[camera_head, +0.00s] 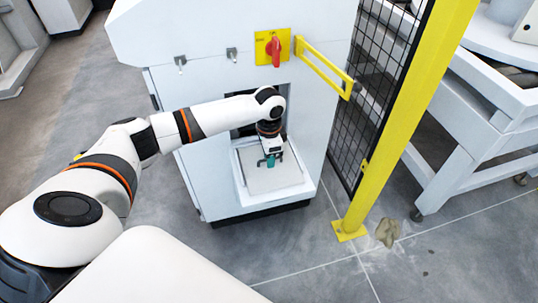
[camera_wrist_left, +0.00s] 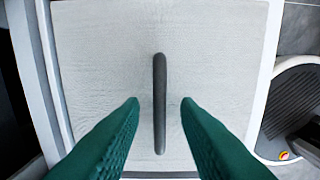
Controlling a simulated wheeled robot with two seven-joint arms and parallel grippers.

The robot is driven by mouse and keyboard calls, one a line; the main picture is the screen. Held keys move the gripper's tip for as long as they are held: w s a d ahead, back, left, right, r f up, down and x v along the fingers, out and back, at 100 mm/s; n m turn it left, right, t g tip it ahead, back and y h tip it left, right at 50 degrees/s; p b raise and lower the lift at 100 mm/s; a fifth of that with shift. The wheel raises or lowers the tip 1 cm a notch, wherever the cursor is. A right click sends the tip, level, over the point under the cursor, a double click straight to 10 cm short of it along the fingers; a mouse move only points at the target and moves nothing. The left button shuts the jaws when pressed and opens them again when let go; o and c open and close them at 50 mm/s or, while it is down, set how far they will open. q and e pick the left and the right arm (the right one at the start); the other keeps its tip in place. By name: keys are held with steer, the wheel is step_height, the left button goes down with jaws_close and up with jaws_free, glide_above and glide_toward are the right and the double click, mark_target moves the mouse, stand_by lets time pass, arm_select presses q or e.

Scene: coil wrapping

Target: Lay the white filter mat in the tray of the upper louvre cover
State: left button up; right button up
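The white filter mat (camera_head: 272,182) shows as a pale, textured square in the head view. It lies flat inside the white frame of the louvre cover's tray (camera_head: 308,184), low on the front of the cabinet. In the left wrist view the mat (camera_wrist_left: 220,60) fills most of the picture, with a dark grey grip bar (camera_wrist_left: 160,75) at its middle. My left gripper (camera_head: 271,161) is over the mat. Its green fingers (camera_wrist_left: 160,103) are open on either side of the bar, with a gap on both sides. My right gripper is not in view.
The white cabinet (camera_head: 190,110) carries a red rotary switch (camera_head: 273,50) and a yellow handle (camera_head: 325,68) above the opening. A yellow post (camera_head: 395,120) with black mesh stands to the right. A crumpled beige thing (camera_head: 387,232) lies on the floor by its foot.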

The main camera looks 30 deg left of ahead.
arm_select(q)
steer(key=shift+r, duration=0.1)
